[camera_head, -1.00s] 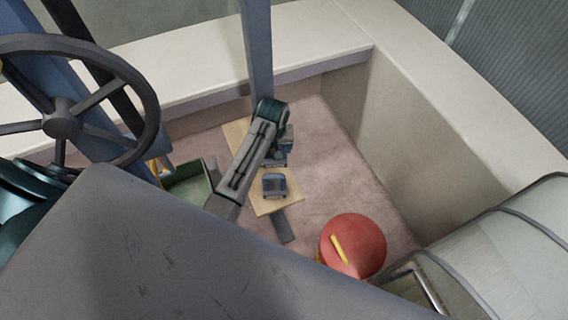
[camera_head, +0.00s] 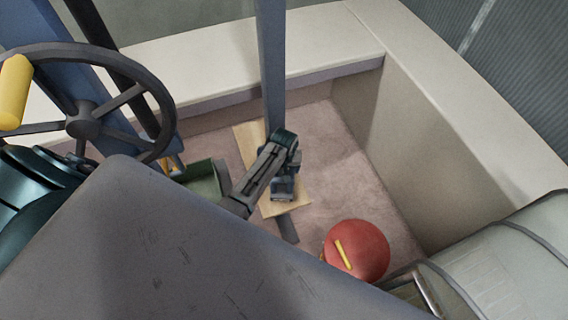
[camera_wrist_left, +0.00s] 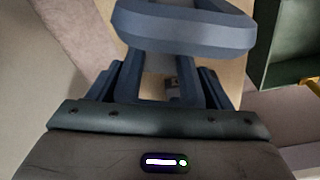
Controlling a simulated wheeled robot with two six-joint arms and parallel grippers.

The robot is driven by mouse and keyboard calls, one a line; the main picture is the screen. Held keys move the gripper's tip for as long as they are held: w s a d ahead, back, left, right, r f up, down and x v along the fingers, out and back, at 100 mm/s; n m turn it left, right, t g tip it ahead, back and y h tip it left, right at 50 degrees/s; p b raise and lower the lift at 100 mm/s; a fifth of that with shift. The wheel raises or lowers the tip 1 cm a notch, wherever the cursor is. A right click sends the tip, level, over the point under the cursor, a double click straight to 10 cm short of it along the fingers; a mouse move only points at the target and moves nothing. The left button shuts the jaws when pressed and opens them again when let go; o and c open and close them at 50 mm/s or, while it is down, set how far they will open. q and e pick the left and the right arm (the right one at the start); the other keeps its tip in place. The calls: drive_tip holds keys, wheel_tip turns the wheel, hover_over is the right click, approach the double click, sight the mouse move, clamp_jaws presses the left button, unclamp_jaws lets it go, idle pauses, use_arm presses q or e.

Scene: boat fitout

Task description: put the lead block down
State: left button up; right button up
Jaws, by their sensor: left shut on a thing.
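The lead block looks blue-grey, with a loop-like shape, and fills the top of the left wrist view (camera_wrist_left: 185,33). My left gripper (camera_wrist_left: 162,82) is shut on it. In the head view my left gripper (camera_head: 279,168) is low in the recess, and a blue-grey block (camera_head: 284,189) shows at its lower end, over the pale wooden board (camera_head: 298,207). My arm hides part of the gripper and block. I cannot tell whether the block touches the board. My right gripper is not in view.
A green bin (camera_head: 205,181) stands left of the board. A red round object (camera_head: 362,252) with a yellow strip stands to the lower right. A dark strip (camera_head: 287,229) lies by the board's near end. Pale walls (camera_head: 425,140) enclose the recess; floor right of the board is clear.

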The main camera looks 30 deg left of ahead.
use_arm(q)
drive_tip(key=shift+w+r, duration=0.1)
drive_tip(key=shift+r, duration=0.05)
drive_tip(key=o, duration=1.6)
drive_tip(key=shift+f, duration=0.2)
drive_tip(key=o, duration=0.4)
drive_tip(key=shift+r, duration=0.1)
drive_tip(key=shift+r, duration=0.1)
drive_tip(key=r, duration=0.4)
drive_tip(key=s+r, duration=0.1)
drive_tip(key=r, duration=0.3)
drive_tip(key=r+b, duration=0.1)
drive_tip(key=r, duration=0.3)
drive_tip(key=shift+s+d, duration=0.3)
drive_tip(key=shift+d, duration=0.1)
drive_tip(key=shift+f, duration=0.1)
